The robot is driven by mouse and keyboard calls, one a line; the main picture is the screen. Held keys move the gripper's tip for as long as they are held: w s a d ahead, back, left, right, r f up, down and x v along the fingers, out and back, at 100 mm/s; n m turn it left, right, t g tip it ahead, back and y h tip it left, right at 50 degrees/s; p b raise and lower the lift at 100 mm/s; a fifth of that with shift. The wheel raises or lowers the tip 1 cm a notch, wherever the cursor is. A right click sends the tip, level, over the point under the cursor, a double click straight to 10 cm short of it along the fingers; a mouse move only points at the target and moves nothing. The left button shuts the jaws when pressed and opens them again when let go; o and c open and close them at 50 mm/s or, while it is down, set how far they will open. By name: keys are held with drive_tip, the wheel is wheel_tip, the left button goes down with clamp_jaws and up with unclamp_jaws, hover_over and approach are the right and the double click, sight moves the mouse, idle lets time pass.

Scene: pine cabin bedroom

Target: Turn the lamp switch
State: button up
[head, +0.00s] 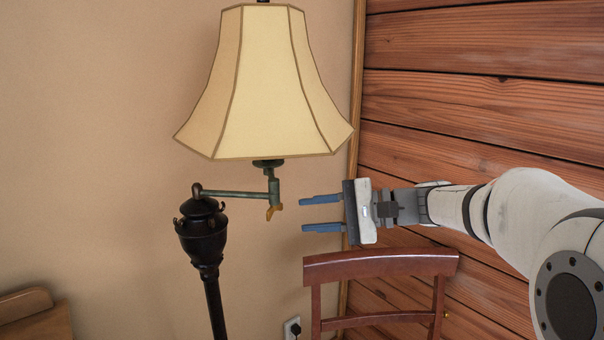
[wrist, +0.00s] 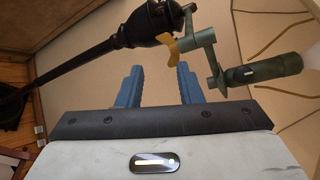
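The floor lamp has a cream panelled shade (head: 265,90) and a dark metal post (head: 204,238). A greenish swing arm (head: 235,193) joins the post to the socket under the shade. A small brass switch (head: 272,211) hangs at the lower end of the arm's joint. My gripper (head: 321,213) is open and empty, with its two blue fingers apart, to the right of the switch and pointing left at it. In the wrist view the brass switch (wrist: 171,47) shows just beyond and between the fingertips (wrist: 160,75), apart from them.
A reddish wooden chair back (head: 380,264) stands below my gripper. A plank wall (head: 480,90) is at the right and a plain beige wall (head: 90,130) behind the lamp. A wooden furniture edge (head: 35,312) is at lower left. An outlet with a plug (head: 292,328) is low on the wall.

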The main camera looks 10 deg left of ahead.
drive_tip(key=w+r+t+y+b, duration=0.1)
drive_tip(key=w+r+y+b, duration=0.1)
drive_tip(key=w+r+y, duration=0.5)
drive_tip(key=w+a+r+h, duration=0.1)
drive_tip(key=a, duration=0.6)
drive_tip(key=shift+w, duration=0.25)
drive_tip(key=shift+c, duration=0.5)
